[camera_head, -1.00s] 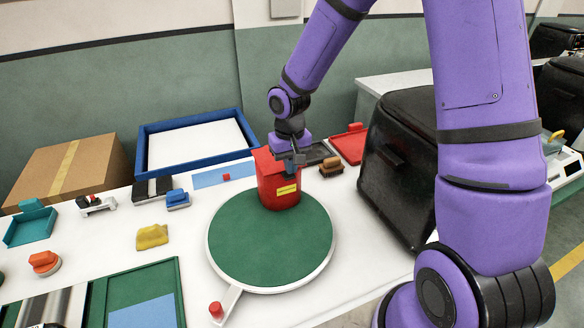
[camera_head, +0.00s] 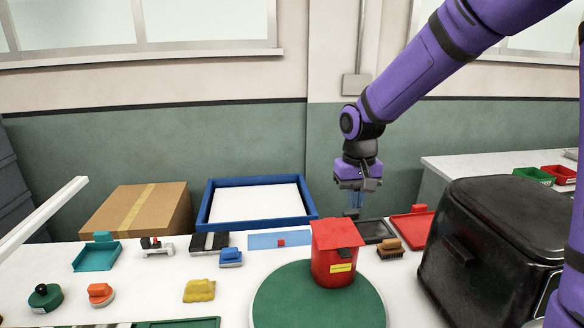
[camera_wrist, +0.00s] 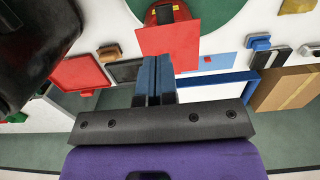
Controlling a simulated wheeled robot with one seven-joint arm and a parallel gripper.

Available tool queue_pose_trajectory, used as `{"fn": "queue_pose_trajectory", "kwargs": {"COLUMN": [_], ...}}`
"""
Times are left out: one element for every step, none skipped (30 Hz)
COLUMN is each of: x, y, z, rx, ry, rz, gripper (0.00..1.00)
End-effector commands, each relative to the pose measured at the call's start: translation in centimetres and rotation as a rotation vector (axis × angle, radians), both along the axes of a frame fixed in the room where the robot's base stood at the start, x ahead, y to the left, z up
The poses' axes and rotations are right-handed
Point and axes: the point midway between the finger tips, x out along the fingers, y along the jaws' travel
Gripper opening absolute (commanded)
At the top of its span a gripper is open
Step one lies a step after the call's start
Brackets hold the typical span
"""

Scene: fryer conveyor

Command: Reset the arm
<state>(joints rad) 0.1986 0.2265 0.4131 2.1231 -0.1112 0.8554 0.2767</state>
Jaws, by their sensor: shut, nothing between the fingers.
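My gripper (camera_head: 354,205) hangs in the air with its fingers pointing down, behind and a little right of the red box-shaped container in the head view. Its fingers are together and nothing is between them; they also show shut in the wrist view (camera_wrist: 155,82). The red container (camera_head: 334,268) has a sloped red lid and a yellow label, and stands upright at the back of the green round turntable (camera_head: 315,300). In the wrist view the container's red lid (camera_wrist: 168,40) lies beyond the fingertips, apart from them.
A black fryer-like appliance (camera_head: 495,240) stands at the right. A blue-rimmed tray (camera_head: 207,205) and a cardboard box (camera_head: 140,210) are at the back left. A red tray (camera_head: 415,225), a brown brush (camera_head: 390,248) and a yellow item (camera_head: 199,291) lie on the white table.

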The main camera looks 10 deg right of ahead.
Motion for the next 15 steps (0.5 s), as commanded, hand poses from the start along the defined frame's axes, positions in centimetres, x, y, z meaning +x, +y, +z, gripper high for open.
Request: {"fn": "queue_pose_trajectory", "kwargs": {"x": [-0.3,-0.6,-1.0,-1.4,-1.9,-2.6,-3.2,-3.8,-4.6,-5.2,-5.8,-6.6,-7.3,-7.9,-8.8], "y": [-0.1,-0.2,-0.5,-0.7,-0.9,-1.1,-1.4,-1.7,-2.0,-2.2,-2.4,-2.7,-2.9,-3.1,-3.4], "z": [0.5,0.9,1.6,2.2,2.7,3.6,4.3,4.9,5.8,6.4,7.0,7.8,8.3,8.8,9.5], "rx": [-0.005,-0.009,-0.016,-0.021,-0.027,-0.035,-0.041,-0.045,-0.051,-0.055,-0.059,-0.063,-0.066,-0.068,-0.071], "ry": [-0.009,-0.017,-0.029,-0.039,-0.050,-0.067,-0.079,-0.092,-0.110,-0.122,-0.135,-0.153,-0.165,-0.178,-0.195], "rz": [0.001,0.001,0.002,0.001,0.001,0.003,0.003,0.002,0.001,0.001,0.001,-0.001,-0.002,-0.002,-0.003], "gripper": [0.00,0.00,0.00,0.00,0.00,0.00,0.00,0.00,0.00,0.00,0.00,0.00,0.00,0.00,0.00]}}
